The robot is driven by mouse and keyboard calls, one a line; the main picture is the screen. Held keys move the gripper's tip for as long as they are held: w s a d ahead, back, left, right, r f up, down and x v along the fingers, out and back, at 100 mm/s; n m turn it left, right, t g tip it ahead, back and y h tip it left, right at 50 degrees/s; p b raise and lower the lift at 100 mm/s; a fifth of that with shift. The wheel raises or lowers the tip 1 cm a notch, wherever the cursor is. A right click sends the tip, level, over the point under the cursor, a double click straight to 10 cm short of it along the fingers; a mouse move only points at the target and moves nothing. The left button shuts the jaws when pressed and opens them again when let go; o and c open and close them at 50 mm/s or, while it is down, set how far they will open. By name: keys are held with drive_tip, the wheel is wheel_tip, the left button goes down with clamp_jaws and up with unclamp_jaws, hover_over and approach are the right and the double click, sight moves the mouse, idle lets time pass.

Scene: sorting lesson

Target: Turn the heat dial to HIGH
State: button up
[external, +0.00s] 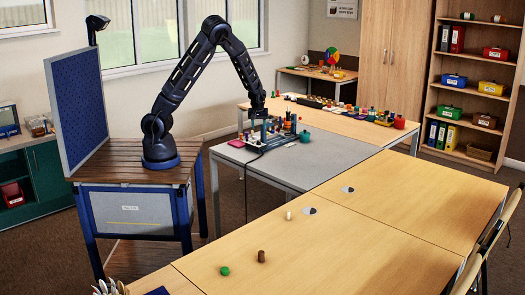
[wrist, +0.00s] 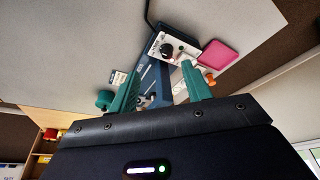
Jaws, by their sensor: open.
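The heat dial is a dark round knob (wrist: 167,49) on a white panel (wrist: 158,43) of a small box on the grey table, seen in the wrist view. I cannot read its marks or where it points. My gripper (wrist: 160,66) has two teal fingers, open and apart, with nothing between their tips. The knob lies beyond the fingertips, roughly in line with the gap; the fingers do not appear to touch it. In the external view my gripper (external: 258,114) is above the box's cluttered area on the grey table (external: 320,165), and the knob cannot be made out there.
A pink pad (wrist: 219,56) lies beside the box. An orange item (wrist: 210,80) is near the right finger, and a green round item (wrist: 104,99) near the left. A dark cable (wrist: 148,14) runs from the box. The grey table's front is clear.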

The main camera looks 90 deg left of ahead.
sight(259, 143)
drive_tip(key=shift+n+y, duration=0.3)
drive_tip(key=shift+n, duration=0.1)
drive_tip(key=shift+s+a+r+x, duration=0.15)
drive_tip(key=shift+a+x, duration=0.2)
drive_tip(key=shift+x, duration=1.9)
drive_tip(key=shift+s+a+r+x, duration=0.1)
drive_tip(key=shift+a+x, duration=0.2)
drive_tip(key=shift+x, duration=1.9)
drive_tip(key=shift+s+a+r+x, duration=0.15)
drive_tip(key=shift+a+x, duration=0.2)
drive_tip(key=shift+x, duration=1.9)
drive_tip(key=shift+c, duration=0.4)
drive_tip(key=c, duration=0.9)
drive_tip(key=shift+m, duration=0.3)
drive_tip(key=m+t, duration=0.1)
drive_tip(key=m, duration=0.3)
drive_tip(key=shift+s+a, duration=0.1)
drive_tip(key=shift+s, duration=0.05)
drive_tip(key=shift+m+t+h, duration=0.6)
drive_tip(key=shift+m+t, duration=0.2)
drive_tip(key=shift+m, duration=1.6)
